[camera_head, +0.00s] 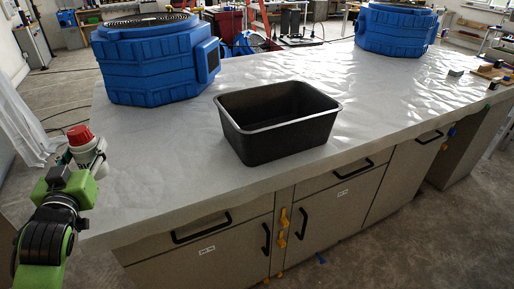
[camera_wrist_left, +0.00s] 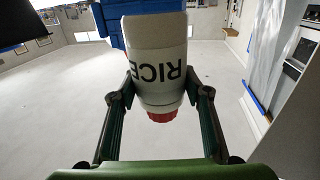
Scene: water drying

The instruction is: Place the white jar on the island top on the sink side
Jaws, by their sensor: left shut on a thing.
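The white jar (camera_head: 84,152) with a red lid stands upright in my left gripper (camera_head: 93,160), at the left of the head view. In the wrist view the jar (camera_wrist_left: 158,62) shows the word RICE upside down, with its red lid at the bottom. The two fingers of the left gripper (camera_wrist_left: 163,92) close on its sides. In the head view the jar is by the near left end of the island top (camera_head: 160,165); the exact gap is hard to tell. The black sink basin (camera_head: 252,141) is on the island, right of the jar. My right gripper is out of view.
A blue ribbed unit (camera_head: 150,75) stands on the far left of the island top, and another (camera_head: 392,32) at the far end. Small objects (camera_head: 490,72) lie at the right edge. The top between the jar and the basin is clear.

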